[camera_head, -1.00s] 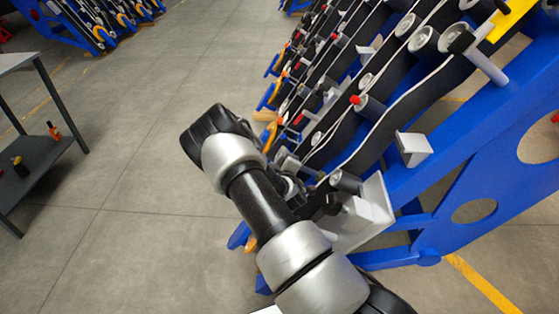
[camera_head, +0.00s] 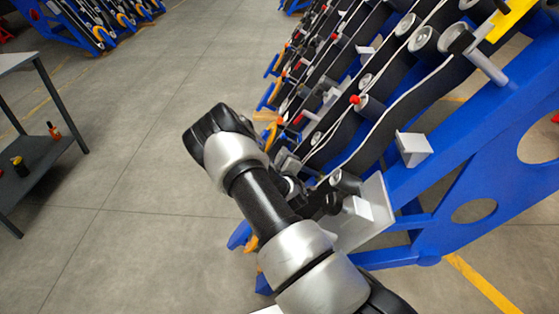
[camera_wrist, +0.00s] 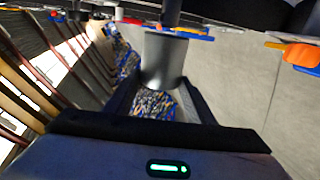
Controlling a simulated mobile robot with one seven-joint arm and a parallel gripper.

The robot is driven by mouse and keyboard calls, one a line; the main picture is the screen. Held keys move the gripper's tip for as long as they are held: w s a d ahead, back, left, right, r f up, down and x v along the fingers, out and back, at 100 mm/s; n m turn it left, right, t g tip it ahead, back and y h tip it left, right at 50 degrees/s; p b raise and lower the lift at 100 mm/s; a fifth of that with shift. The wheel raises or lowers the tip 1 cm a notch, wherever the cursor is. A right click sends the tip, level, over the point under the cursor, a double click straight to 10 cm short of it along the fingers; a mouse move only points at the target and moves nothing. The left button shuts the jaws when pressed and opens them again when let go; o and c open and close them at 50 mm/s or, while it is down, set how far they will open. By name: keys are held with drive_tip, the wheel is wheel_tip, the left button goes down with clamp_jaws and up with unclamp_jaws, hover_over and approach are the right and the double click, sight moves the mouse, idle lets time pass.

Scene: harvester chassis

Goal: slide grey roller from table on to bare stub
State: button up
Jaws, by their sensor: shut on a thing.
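In the wrist view, the grey roller (camera_wrist: 163,58) is between the two dark fingers of my gripper (camera_wrist: 158,82), which is shut on it. The roller's far end is close to a dark post (camera_wrist: 171,12) at the top of the view. I cannot tell whether they touch or whether this post is the bare stub. In the head view, my arm's links hide most of my gripper and the held roller. A short grey cylinder (camera_head: 346,182) shows just right of my arm, by the chassis. I cannot tell whether it is the held roller.
The blue chassis (camera_head: 465,170) with black belts and several rollers fills the right side. A pale plate (camera_head: 372,205) stands beside my arm. A grey table (camera_head: 45,150) with small bottles is at the left. The floor (camera_head: 140,130) between is clear.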

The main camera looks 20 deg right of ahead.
drive_tip(key=shift+s+d+f, duration=0.2)
drive_tip(key=shift+d+f, duration=0.1)
drive_tip(key=shift+d, duration=0.35)
drive_tip(key=shift+a, duration=0.15)
drive_tip(key=shift+w+a+r, duration=0.2)
drive_tip(key=shift+a+r, duration=0.05)
drive_tip(key=shift+a, duration=0.05)
idle(0.8)
drive_tip(key=shift+s+d+f, duration=0.15)
drive_tip(key=shift+d+f, duration=0.1)
drive_tip(key=shift+d, duration=0.15)
idle(0.8)
drive_tip(key=o, duration=1.5)
drive_tip(key=shift+o, duration=0.4)
drive_tip(key=shift+s+f, duration=0.1)
drive_tip(key=shift+f, duration=0.05)
drive_tip(key=p+v, duration=0.3)
drive_tip(key=v, duration=1.4)
drive_tip(key=shift+s+p, duration=0.15)
drive_tip(key=shift+p, duration=0.25)
drive_tip(key=shift+a, duration=0.1)
drive_tip(key=shift+c, duration=0.4)
